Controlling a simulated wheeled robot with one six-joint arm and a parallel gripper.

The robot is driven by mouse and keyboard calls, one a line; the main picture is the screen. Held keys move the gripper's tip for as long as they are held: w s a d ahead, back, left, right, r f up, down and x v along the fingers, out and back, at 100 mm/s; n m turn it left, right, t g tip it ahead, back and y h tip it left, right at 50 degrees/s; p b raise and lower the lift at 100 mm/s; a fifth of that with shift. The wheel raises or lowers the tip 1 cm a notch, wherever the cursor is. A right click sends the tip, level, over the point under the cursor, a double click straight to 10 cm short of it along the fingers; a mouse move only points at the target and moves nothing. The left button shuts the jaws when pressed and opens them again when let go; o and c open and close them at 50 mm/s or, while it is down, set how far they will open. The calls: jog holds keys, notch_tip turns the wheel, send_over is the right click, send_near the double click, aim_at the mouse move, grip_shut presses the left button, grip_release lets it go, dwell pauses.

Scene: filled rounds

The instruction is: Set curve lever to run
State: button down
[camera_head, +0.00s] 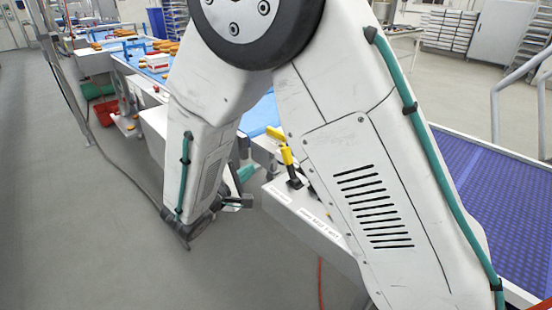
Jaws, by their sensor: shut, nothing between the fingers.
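Yellow-handled levers stand on a pale control box (312,232) right of centre. The nearer lever (288,157) has a black base and leans to the upper left. Another yellow handle (275,132) shows just behind it. A bit of yellow beside my forearm may be one more lever, mostly hidden. Small labels on the box are too small to read, so I cannot tell which lever is the curve lever or its setting. My gripper (236,203) is small in view, left of the box and apart from the levers. It is shut and holds nothing visible.
My arm links cover much of the middle and the right part of the box. A blue conveyor line (130,62) with food items runs at the back left. A purple belt (492,195) lies at the right. A red crate (104,112) is on the left.

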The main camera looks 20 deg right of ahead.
aim_at(290, 166)
jog(key=shift+w+d+r, duration=0.1)
jog(key=shift+w+d, duration=0.4)
jog(key=shift+d, duration=1)
jog(key=shift+w+d+r, duration=0.1)
jog(key=shift+w+d, duration=0.4)
jog(key=shift+d, duration=1.05)
jog(key=shift+w+d, duration=0.5)
jog(key=shift+d, duration=1)
